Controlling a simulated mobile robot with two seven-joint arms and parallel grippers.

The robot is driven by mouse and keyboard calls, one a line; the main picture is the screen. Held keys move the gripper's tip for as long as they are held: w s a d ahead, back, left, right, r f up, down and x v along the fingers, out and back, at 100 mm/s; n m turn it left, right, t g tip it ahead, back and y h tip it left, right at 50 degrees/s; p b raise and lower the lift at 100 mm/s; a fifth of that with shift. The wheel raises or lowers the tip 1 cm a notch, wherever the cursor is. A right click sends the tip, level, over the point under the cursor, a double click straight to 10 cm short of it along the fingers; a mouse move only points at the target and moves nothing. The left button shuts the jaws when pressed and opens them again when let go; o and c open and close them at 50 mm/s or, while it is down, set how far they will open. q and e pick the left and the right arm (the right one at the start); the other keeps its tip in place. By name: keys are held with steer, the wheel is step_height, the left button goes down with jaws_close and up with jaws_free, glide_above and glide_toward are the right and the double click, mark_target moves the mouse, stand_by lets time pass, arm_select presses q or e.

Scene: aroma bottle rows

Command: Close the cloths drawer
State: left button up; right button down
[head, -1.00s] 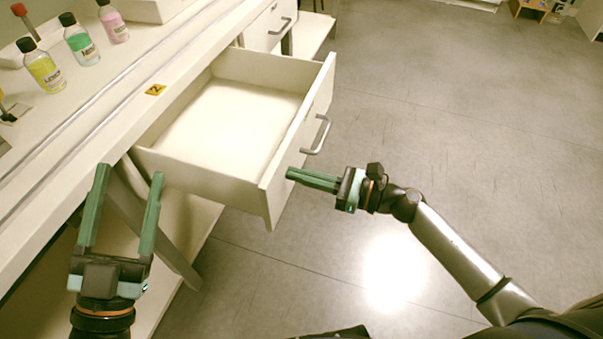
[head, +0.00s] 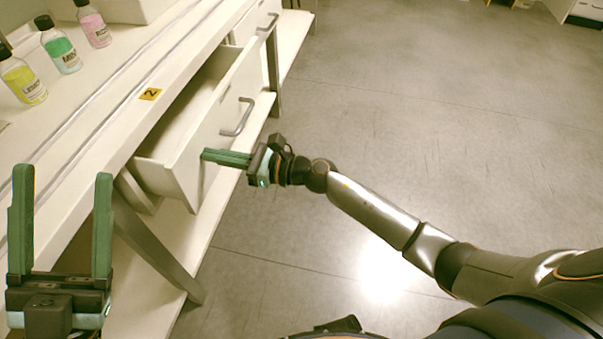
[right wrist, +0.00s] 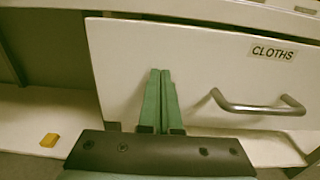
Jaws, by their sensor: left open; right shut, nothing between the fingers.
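The white cloths drawer (head: 218,130) is partly open under the bench top in the head view. Its grey bar handle (head: 238,118) is on the front panel. In the right wrist view the drawer front (right wrist: 190,75) carries a CLOTHS label (right wrist: 273,52) above the handle (right wrist: 258,103). My right gripper (head: 204,156) is shut and empty, its fingertips at the drawer front, to the handle's left in the wrist view; whether they touch cannot be told exactly. My left gripper (head: 63,175) is open and empty beside the bench's front edge, away from the drawer.
Yellow (head: 22,78), green (head: 60,47) and pink (head: 93,25) bottles stand on the bench top (head: 112,72). A yellow tag marked 2 (head: 150,94) is on its edge. Another drawer (head: 258,25) is beyond. A lower shelf and a slanted leg (head: 160,252) are below. Floor at right is clear.

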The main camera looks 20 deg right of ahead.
steer(key=b+x, duration=0.2)
steer(key=x, duration=0.6)
steer(key=shift+d+f, duration=0.1)
steer(key=shift+w+a, duration=0.2)
steer(key=shift+r, duration=0.25)
steer(key=shift+r, duration=0.1)
